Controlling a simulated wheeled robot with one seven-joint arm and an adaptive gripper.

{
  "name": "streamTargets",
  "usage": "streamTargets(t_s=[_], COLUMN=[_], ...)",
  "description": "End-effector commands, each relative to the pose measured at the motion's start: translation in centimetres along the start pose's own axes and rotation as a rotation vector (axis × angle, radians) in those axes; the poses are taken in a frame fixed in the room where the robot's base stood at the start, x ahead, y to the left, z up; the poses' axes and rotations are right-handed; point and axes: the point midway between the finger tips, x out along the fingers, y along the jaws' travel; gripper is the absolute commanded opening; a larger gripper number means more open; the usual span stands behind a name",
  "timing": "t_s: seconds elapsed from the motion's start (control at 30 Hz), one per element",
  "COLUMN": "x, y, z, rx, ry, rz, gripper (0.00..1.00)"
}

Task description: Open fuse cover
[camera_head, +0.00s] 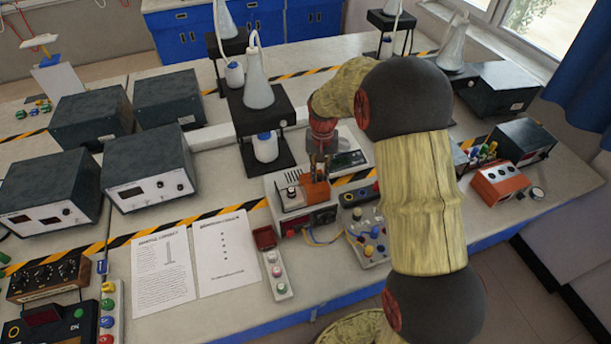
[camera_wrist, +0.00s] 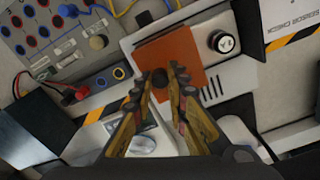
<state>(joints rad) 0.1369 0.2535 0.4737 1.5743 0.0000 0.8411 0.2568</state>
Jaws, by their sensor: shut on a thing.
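The fuse cover (camera_head: 317,193) is a small orange plate on a white box-shaped device (camera_head: 297,222). In the wrist view the orange cover (camera_wrist: 181,57) shows flat and square, beside a black round knob on the white casing (camera_wrist: 219,75). My gripper (camera_head: 320,161) reaches down onto the cover from behind. In the wrist view my gripper (camera_wrist: 163,76) has its two fingertips at the cover's edge, closed around a small dark knob (camera_wrist: 159,79). The fingers partly hide this knob and the cover's near edge. I cannot tell the cover's exact tilt.
A board with coloured knobs (camera_head: 371,238) stands close right of the device, with wires between. A strip of coloured buttons (camera_head: 277,276) lies to the left front. A stand with a flask (camera_head: 258,112) is behind. Paper sheets (camera_head: 227,249) lie on the table to the left.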

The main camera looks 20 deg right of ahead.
Motion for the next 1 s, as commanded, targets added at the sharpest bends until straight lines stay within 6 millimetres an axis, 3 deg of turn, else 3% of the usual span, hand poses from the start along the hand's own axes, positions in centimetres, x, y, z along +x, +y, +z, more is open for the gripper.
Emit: streamTargets(t_s=[0.33, 0.37, 0.6, 0.7, 1.0], x=[-0.12, -0.12, -0.09, -0.07, -0.21], y=[0.59, 0.59, 0.57, 0.54, 0.50], z=[-0.38, -0.38, -0.32, -0.29, -0.26], rx=[-0.002, -0.002, -0.001, -0.001, -0.001], ry=[0.005, 0.005, 0.004, 0.003, 0.002], rz=[0.000, 0.000, 0.000, 0.000, 0.000], gripper=[0.00, 0.16, 0.30, 0.35, 0.35])
